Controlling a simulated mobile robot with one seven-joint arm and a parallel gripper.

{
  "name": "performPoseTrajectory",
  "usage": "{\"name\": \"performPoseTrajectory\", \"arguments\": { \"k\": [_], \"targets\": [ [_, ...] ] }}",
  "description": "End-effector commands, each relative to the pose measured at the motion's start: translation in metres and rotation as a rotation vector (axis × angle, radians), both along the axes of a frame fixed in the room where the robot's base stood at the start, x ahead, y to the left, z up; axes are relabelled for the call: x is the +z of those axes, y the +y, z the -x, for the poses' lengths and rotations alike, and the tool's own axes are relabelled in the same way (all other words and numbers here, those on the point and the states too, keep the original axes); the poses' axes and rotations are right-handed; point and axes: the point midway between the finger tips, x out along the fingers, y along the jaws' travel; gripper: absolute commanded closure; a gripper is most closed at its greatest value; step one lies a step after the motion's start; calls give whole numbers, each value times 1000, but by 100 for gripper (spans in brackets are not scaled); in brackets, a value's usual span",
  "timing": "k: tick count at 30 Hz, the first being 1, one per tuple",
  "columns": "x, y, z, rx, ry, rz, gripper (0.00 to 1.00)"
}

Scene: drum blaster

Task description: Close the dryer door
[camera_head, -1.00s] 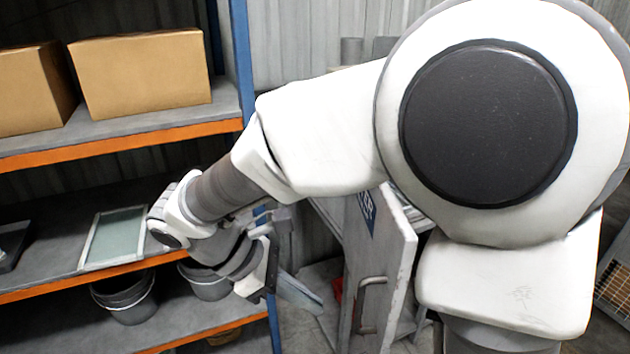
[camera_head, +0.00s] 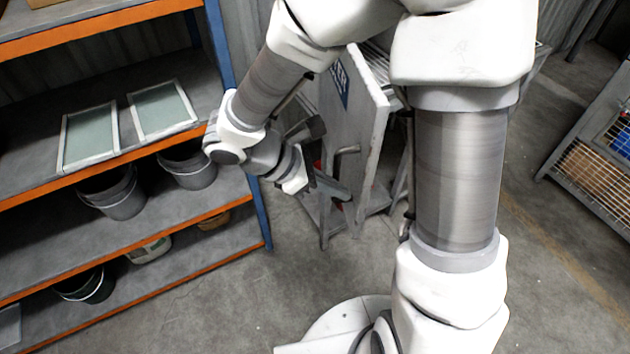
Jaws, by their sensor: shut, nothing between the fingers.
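The dryer door (camera_head: 366,135) is a pale grey panel with a blue sign, right of centre. It stands open, jutting out toward me from a grey cabinet partly hidden behind my arm. A bar handle (camera_head: 342,158) is on its left face. My gripper (camera_head: 340,190) is shut and empty, low beside the left face of the door, near the handle. I cannot tell whether its fingertips touch the door.
An orange-and-blue shelf rack (camera_head: 130,172) fills the left, holding glass panes (camera_head: 160,108) and dark buckets (camera_head: 118,200). A wire-sided crate (camera_head: 600,160) stands at the right. The concrete floor (camera_head: 290,275) between the rack and my base is clear.

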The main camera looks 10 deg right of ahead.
Motion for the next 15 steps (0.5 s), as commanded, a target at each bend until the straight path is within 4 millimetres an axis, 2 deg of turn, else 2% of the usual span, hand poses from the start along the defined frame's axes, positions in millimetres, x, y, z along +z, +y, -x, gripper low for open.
{"name": "performPoseTrajectory", "arguments": {
  "k": [6,15],
  "targets": [
    [1,-16,0,-1,-1,1,100],
    [0,-17,0,0,0,0,100]
  ]
}}
